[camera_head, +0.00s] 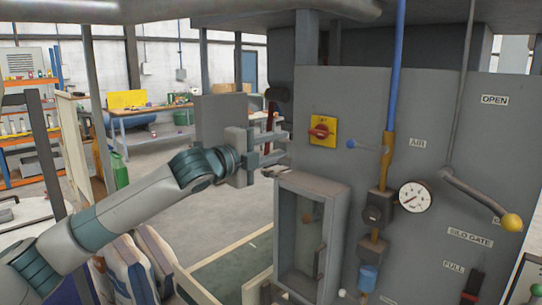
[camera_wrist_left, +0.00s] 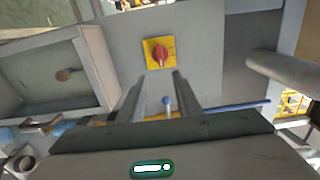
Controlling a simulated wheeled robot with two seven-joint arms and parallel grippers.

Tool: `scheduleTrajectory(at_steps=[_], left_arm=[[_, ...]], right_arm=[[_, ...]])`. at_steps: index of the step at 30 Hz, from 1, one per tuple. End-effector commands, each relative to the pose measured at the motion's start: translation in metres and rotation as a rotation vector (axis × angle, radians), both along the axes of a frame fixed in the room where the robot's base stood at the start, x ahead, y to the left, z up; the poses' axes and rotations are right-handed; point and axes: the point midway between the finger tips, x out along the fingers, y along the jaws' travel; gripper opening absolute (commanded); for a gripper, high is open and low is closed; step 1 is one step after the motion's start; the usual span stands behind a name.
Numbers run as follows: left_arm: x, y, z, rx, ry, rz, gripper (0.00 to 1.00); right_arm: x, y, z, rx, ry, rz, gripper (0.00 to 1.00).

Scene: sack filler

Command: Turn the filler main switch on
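The main switch is a red rotary knob (camera_head: 318,131) on a square yellow plate (camera_head: 331,125), on the grey filler panel. In the left wrist view the knob (camera_wrist_left: 160,52) shows just beyond the fingertips, near the middle. My left gripper (camera_head: 285,146) is left of the switch in the head view, its fingers pointing at the panel. The fingers are apart with nothing between them; the gap also shows in the left wrist view (camera_wrist_left: 162,78). The gripper appears clear of the knob. The lettering around the knob is too small to read. My right gripper is in neither view.
A glass-fronted box (camera_head: 312,235) juts out below the switch. A blue-tipped lever (camera_head: 352,144), a blue pipe (camera_head: 396,70) and a pressure gauge (camera_head: 415,197) are to its right. A yellow-knobbed lever (camera_head: 511,222) sits farther right. Open floor lies behind my left arm.

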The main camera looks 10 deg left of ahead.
Motion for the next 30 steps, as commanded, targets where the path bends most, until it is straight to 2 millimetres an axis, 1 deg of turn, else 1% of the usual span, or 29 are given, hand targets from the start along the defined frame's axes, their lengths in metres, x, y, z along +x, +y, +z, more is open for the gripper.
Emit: scheduleTrajectory(at_steps=[1,3,7,17,21,23,26,29,30], left_arm=[[-0.005,0.005,-0.001,0.0,-0.001,0.001,0.31],[-0.01,0.008,-0.001,0.0,0.0,0.0,0.31],[-0.016,0.012,0.0,-0.001,0.001,0.0,0.31],[-0.017,0.012,0.001,-0.001,0.001,0.0,0.31],[-0.014,0.013,-0.004,-0.009,0.009,0.004,0.31],[-0.01,0.014,-0.011,-0.02,0.022,0.009,0.31],[0.003,0.018,-0.03,-0.054,0.057,0.026,0.31],[0.02,0.025,-0.061,-0.108,0.111,0.053,0.31],[0.029,0.029,-0.078,-0.136,0.139,0.07,0.31]], right_arm=[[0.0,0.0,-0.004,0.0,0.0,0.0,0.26],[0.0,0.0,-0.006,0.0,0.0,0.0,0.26],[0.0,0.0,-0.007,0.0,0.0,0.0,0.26],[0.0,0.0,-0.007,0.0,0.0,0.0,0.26],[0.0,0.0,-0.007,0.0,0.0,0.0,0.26],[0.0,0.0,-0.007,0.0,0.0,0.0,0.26],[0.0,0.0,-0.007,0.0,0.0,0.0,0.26],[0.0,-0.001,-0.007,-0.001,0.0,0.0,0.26],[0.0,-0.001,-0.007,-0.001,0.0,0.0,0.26]])
